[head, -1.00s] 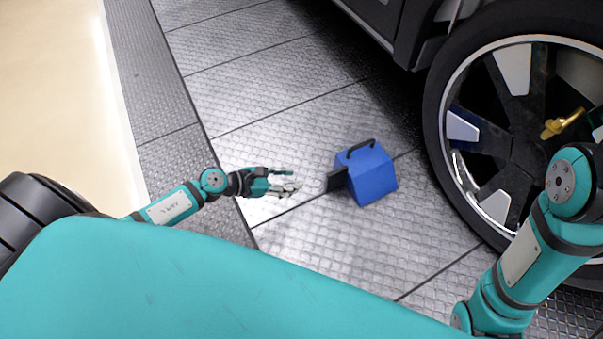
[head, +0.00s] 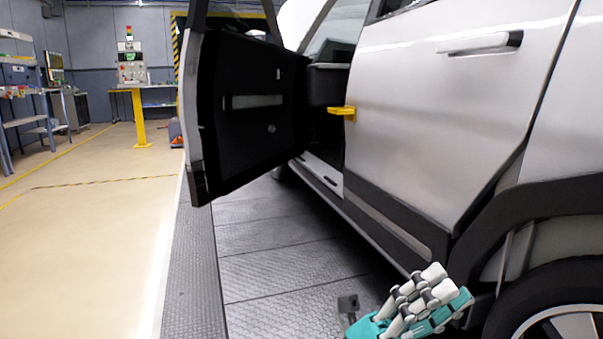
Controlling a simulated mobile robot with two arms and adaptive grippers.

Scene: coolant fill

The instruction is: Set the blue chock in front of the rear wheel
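The rear wheel (head: 520,305) shows at the lower right, with only the top of its dark tyre and part of its silver rim in view. My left gripper (head: 448,284) is at the bottom edge, left of the tyre in the picture and in front of the car's lower side. Its pale finger links point up and right; whether they are open or shut is unclear. The blue chock is not identifiable in this view. A small dark grey piece (head: 348,304) shows beside the gripper; I cannot tell what it belongs to. My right gripper is not in view.
The silver car (head: 430,110) fills the right side, its open front door (head: 250,110) standing out to the left. Dark tread plates (head: 270,235) cover the floor beside it. Pale floor (head: 100,230) lies clear at left. A yellow post (head: 140,118) carries a control box.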

